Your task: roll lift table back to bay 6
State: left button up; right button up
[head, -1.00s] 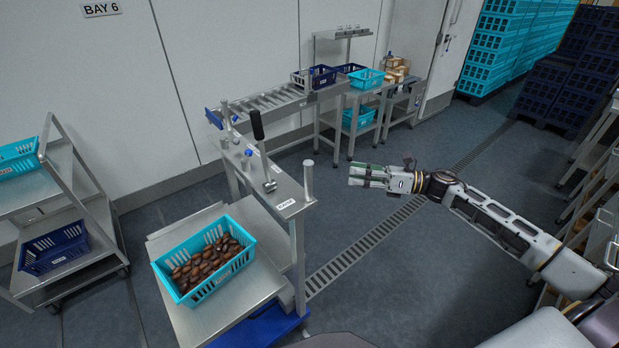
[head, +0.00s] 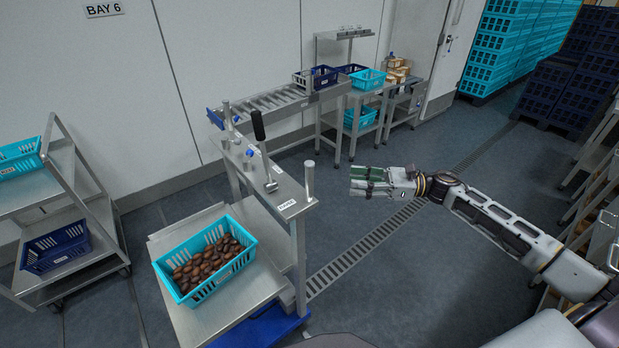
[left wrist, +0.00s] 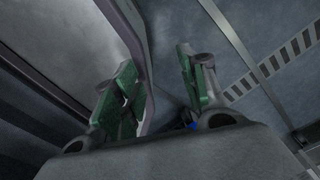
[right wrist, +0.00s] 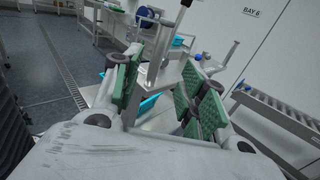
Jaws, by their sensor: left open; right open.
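The lift table (head: 215,318) is a steel platform on a blue base, with upright posts and a top rail carrying a black-handled lever. A turquoise crate (head: 240,262) of dates lies on its platform. The BAY 6 sign (head: 104,9) is on the wall at the upper left. My right gripper (head: 358,182) is open and empty, to the right of the posts and apart from them. In the right wrist view its green-padded fingers (right wrist: 160,100) are spread with the lift table's frame beyond. My left gripper (left wrist: 160,85) is open and empty in the left wrist view; the head view does not show it.
A shelf trolley (head: 75,190) with crates stands at the left. A roller conveyor (head: 275,104) and side tables with crates line the back wall. Stacked crates (head: 500,50) stand at the back right. The floor around the drain grate (head: 370,243) is clear.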

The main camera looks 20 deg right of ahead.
aim_at(310, 178)
pick_arm(q)
jog(key=shift+w, duration=0.15)
pick_arm(e)
jog(key=shift+a, duration=0.1)
jog(key=shift+p+x, duration=1.45)
jog(key=shift+x, duration=5.15)
pick_arm(q)
jog(key=d+r, duration=0.1)
jog(key=s+d+r, duration=0.1)
jog(key=d+r, duration=0.1)
jog(key=shift+d, duration=0.3)
pick_arm(e)
jog(key=shift+w+a, duration=0.1)
jog(key=shift+w, duration=0.05)
pick_arm(q)
jog(key=shift+a, duration=0.3)
pick_arm(e)
jog(key=shift+c, duration=0.4)
pick_arm(q)
jog(key=shift+a, duration=0.15)
pick_arm(e)
grip_shut()
